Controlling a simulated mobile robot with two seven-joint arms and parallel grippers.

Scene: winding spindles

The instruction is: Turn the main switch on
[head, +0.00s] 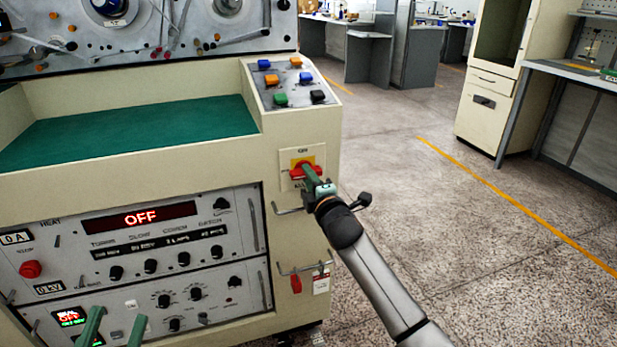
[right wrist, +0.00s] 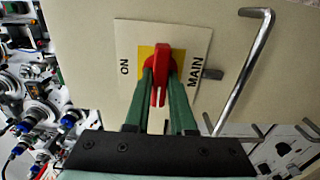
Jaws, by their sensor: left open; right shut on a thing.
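The main switch (head: 297,170) is a red rotary handle on a yellow plate, on the cream cabinet's front right corner. Its label reads ON above the handle in the head view. The red handle (right wrist: 160,66) lies across, roughly level, not pointing at ON. My right gripper (head: 315,181) is shut on this handle. The right wrist view shows its green fingers on both sides of it. My left gripper (head: 118,316) is open and empty at the bottom left, in front of the lower control panel. The panel's red display (head: 140,217) reads OFF.
A bent metal handle (right wrist: 248,70) sticks out beside the switch plate. Coloured push buttons (head: 287,82) sit on the sloped top above the switch. The floor to the right is free.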

